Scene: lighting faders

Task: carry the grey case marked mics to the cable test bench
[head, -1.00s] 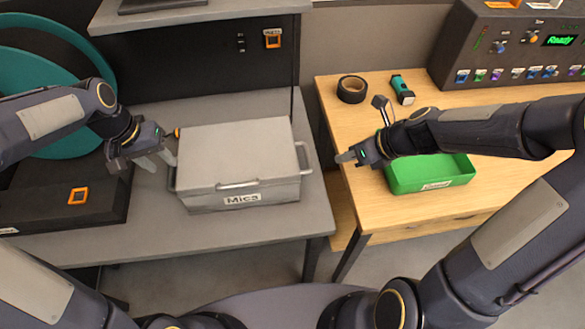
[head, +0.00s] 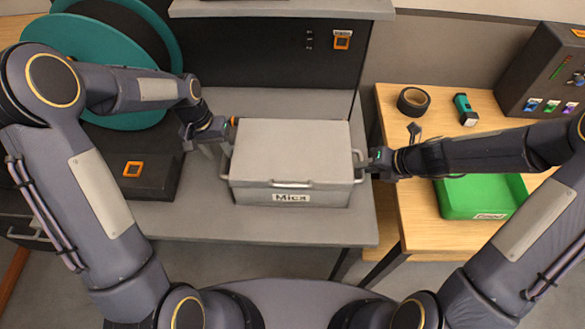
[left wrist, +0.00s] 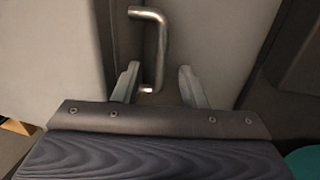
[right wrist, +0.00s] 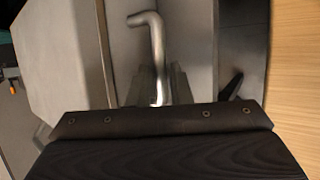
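The grey case (head: 292,152) labelled "Mics" sits flat and closed on the grey desk (head: 180,222). It has a bar handle at each end and one in front. My left gripper (head: 222,148) is at its left end; in the left wrist view the fingers (left wrist: 160,88) are spread wide with the left handle (left wrist: 150,45) between them, not gripped. My right gripper (head: 366,166) is at the right end; in the right wrist view its fingers (right wrist: 162,88) look closed tightly on the right handle (right wrist: 152,35). The fingertips are small in the head view.
To the right, a wooden bench (head: 395,130) holds a tape roll (head: 413,101), a small teal device (head: 465,109), a green tray (head: 515,190) and a dark control box (head: 540,70). A cable reel (head: 110,65) and black box (head: 140,180) stand left. A shelf (head: 280,8) overhangs behind.

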